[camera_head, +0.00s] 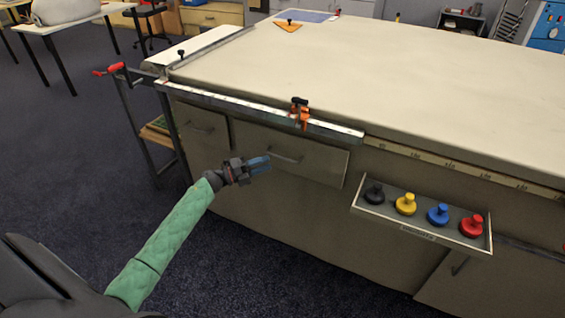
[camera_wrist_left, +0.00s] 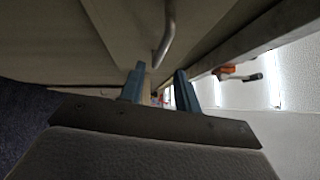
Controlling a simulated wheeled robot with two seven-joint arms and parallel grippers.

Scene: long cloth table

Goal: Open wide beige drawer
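The wide beige drawer (camera_head: 318,162) is in the side of the long table, below the metal rail. Its front looks about flush with the cabinet. Its thin metal handle (camera_head: 285,158) is near the middle of the front; it also shows in the left wrist view (camera_wrist_left: 168,38), just beyond the fingertips. My left gripper (camera_head: 264,164) is just in front of the drawer, close to the handle's left end. In the left wrist view its two blue fingers (camera_wrist_left: 160,72) are apart with nothing held between them. Contact with the handle cannot be made out. My right gripper is out of view.
An open shallow tray drawer (camera_head: 360,207) with black, yellow, blue and red knobbed pieces juts out at the right. A narrower beige drawer (camera_head: 203,132) is to the left. An orange clamp (camera_head: 300,113) sits on the rail above. The dark carpet (camera_head: 75,160) at left is clear.

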